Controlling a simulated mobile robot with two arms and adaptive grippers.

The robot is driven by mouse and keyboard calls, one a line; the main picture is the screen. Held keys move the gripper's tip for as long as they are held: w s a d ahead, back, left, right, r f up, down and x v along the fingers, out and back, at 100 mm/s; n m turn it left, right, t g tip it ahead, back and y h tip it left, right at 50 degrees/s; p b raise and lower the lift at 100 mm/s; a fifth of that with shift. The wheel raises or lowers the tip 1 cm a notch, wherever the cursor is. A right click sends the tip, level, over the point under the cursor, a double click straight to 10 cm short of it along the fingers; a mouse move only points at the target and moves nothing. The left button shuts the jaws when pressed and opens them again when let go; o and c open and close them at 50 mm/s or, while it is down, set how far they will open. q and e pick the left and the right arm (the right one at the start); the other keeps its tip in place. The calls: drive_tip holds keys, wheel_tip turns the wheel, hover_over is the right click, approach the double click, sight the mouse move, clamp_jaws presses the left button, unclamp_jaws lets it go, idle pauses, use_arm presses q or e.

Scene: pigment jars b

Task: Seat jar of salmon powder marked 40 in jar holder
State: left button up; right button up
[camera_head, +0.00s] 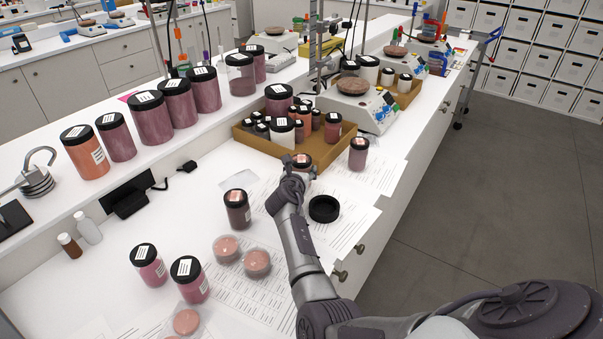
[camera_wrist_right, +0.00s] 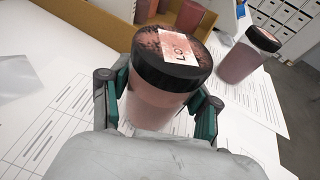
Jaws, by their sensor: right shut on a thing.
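My right gripper (camera_wrist_right: 160,105) is shut on a jar of salmon powder (camera_wrist_right: 155,98) with a black lid, its two fingers on either side of the body. The number on its pink lid label appears turned around and is hard to read. In the head view the jar's lid (camera_head: 301,160) shows just beyond the gripper (camera_head: 299,172), in front of the cardboard tray; the arm hides most of it. Whether its base touches the bench is unclear. The black round jar holder (camera_head: 324,209) sits empty on paper sheets, nearer and right of the gripper. My left gripper is out of view.
A cardboard tray (camera_head: 245,142) full of jars stands behind. A mauve jar (camera_head: 358,154) stands close right of the held one, also in the wrist view (camera_wrist_right: 249,56). A dark jar (camera_head: 237,212) and petri dishes (camera_head: 257,262) stand left of my arm.

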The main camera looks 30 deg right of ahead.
sight(302, 158)
drive_tip(key=shift+d+r, duration=0.1)
drive_tip(key=shift+r, duration=0.55)
wheel_tip(302, 158, up, 3)
drive_tip(key=shift+p, duration=0.4)
drive_tip(key=s+d+r, duration=0.6)
drive_tip(key=s+d, duration=0.1)
drive_tip(key=d, duration=0.1)
drive_tip(key=s+a+m+g+p, duration=0.1)
drive_tip(key=s+a+p, duration=0.5)
drive_tip(key=a+p, duration=0.2)
drive_tip(key=shift+a+f+h+p, duration=0.15)
drive_tip(key=shift+a+h+p, duration=0.2)
drive_tip(key=shift+a, duration=0.2)
drive_tip(key=shift+w, duration=0.1)
